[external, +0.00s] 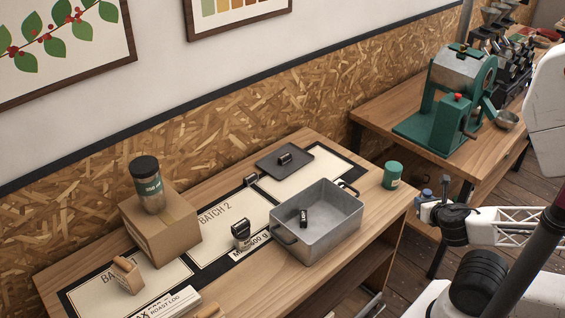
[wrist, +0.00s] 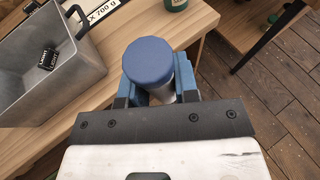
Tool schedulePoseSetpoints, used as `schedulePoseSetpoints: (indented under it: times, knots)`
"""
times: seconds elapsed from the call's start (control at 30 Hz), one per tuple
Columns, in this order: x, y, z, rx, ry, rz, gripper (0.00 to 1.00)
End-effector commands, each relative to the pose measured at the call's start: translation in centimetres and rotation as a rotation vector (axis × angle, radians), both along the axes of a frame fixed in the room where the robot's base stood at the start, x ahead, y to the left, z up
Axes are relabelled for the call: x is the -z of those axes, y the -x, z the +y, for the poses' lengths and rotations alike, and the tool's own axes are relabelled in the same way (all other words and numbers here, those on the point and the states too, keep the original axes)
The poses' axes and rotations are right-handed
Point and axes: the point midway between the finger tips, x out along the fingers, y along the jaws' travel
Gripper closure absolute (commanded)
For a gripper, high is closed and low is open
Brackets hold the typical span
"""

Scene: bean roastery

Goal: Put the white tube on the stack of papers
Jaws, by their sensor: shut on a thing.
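My gripper (wrist: 157,88) is shut on a tube with a blue cap and a pale body, the white tube (wrist: 148,60), in the wrist view. The cap points toward the camera and hides most of the body. In the external view my gripper (external: 430,207) is off the right end of the near table, and the tube's blue cap (external: 427,192) shows small there. A stack of papers marked "ROAST LOG" (external: 172,303) lies at the table's front left, cut off by the picture's lower edge.
A grey metal bin (external: 335,238) with a small black box inside stands between my gripper and the papers.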

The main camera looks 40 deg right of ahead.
Motion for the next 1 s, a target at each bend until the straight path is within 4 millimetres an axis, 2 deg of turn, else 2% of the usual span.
schedulePoseSetpoints:
  times: [0.2,0.57,0.87,1.0]
  knots:
    - [-1.5,0.0,0.0,-0.002,0.0,0.0,0.94]
    - [-2.2,-2.6,2.4,-0.117,0.001,0.0,0.94]
    - [-3.1,-6.1,6.2,-0.284,0.001,0.0,0.94]
    - [-3.7,-8.4,9.2,-0.406,0.0,0.0,0.94]
